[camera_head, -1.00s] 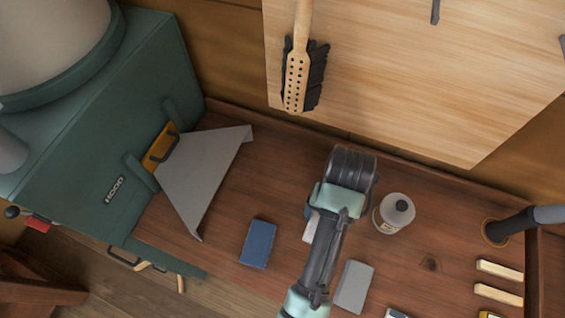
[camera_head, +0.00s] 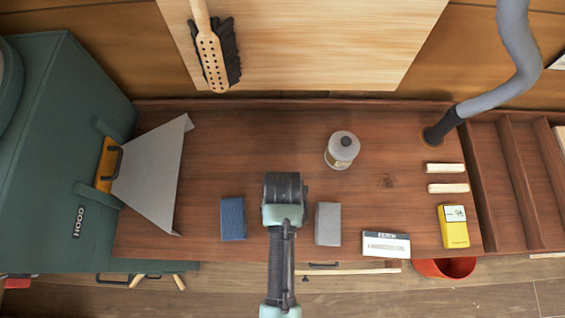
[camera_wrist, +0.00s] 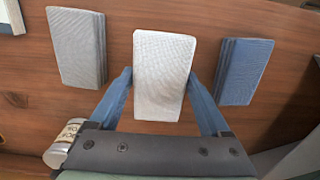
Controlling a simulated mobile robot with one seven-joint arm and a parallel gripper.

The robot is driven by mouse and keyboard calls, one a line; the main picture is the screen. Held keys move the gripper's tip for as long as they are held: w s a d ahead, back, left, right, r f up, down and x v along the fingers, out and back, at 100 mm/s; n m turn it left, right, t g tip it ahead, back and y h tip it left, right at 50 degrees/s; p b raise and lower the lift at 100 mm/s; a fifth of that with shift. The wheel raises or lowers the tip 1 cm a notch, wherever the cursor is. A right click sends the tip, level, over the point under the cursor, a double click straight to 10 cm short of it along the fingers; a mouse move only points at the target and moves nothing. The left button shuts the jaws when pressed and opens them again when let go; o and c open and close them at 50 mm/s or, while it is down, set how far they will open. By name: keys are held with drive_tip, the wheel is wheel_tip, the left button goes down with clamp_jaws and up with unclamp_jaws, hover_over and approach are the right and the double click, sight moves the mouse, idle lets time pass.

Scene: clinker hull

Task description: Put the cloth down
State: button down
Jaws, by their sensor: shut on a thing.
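My gripper is shut on a white folded cloth (camera_wrist: 163,52), with one blue finger on each side of it in the wrist view (camera_wrist: 160,80). In the head view my gripper (camera_head: 284,200) hangs over the front middle of the wooden bench (camera_head: 250,130), and the white cloth is hidden under it. A blue folded cloth (camera_head: 233,219) lies on the bench to its left, and a grey one (camera_head: 328,224) to its right. In the wrist view the grey cloth (camera_wrist: 77,47) is left and the blue cloth (camera_wrist: 243,70) right. I cannot tell whether the white cloth touches the bench.
A white box (camera_head: 386,244), a yellow box (camera_head: 453,227) and pale wooden sticks (camera_head: 447,188) lie at right. A green hood box (camera_head: 70,150) with a grey metal flap (camera_head: 155,172) bounds the left. The middle back is clear.

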drive_tip(key=shift+f, duration=2.1)
drive_tip(key=shift+f, duration=0.35)
unclamp_jaws()
drive_tip(key=shift+s, duration=0.15)
drive_tip(key=r, duration=1.2)
drive_tip(key=shift+w, duration=0.25)
drive_tip(key=shift+r, duration=0.4)
